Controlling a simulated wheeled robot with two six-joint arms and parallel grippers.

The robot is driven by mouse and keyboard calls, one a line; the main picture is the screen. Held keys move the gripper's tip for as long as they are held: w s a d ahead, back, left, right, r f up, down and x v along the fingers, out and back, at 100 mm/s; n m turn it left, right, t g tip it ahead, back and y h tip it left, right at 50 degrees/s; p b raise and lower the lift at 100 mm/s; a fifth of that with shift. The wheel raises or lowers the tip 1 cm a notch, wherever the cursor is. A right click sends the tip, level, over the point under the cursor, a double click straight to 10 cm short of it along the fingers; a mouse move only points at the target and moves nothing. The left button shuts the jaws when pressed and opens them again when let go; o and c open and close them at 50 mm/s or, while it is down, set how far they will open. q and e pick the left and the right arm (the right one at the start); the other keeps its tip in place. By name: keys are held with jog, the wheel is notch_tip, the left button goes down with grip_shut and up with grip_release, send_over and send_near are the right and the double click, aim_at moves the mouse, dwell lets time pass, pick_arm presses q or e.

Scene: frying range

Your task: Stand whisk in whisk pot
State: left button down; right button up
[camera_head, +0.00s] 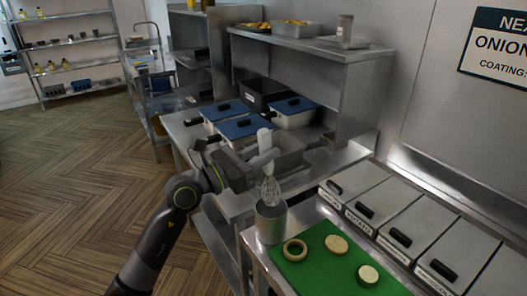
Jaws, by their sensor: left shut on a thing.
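My left gripper (264,161) is shut on the whisk (270,188), with the white handle between its fingers. The whisk is close to upright, wire end down. The whisk pot (271,224) is a grey metal cylinder standing upright at the left edge of the near counter. The wires are at the pot's mouth, and their lower tip overlaps its opening. I cannot tell how far inside they are. My right gripper is not in view.
A green board (318,271) with a ring and two round slices lies right of the pot. Lidded metal bins (400,222) line the counter behind it. Blue-lidded fryers (240,128) stand farther back. Floor (80,185) is clear at left.

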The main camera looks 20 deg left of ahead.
aim_at(265, 184)
pick_arm(q)
jog(key=shift+f+b, duration=3.4)
jog(key=shift+f, duration=1.1)
jog(key=c, duration=1.1)
grip_release()
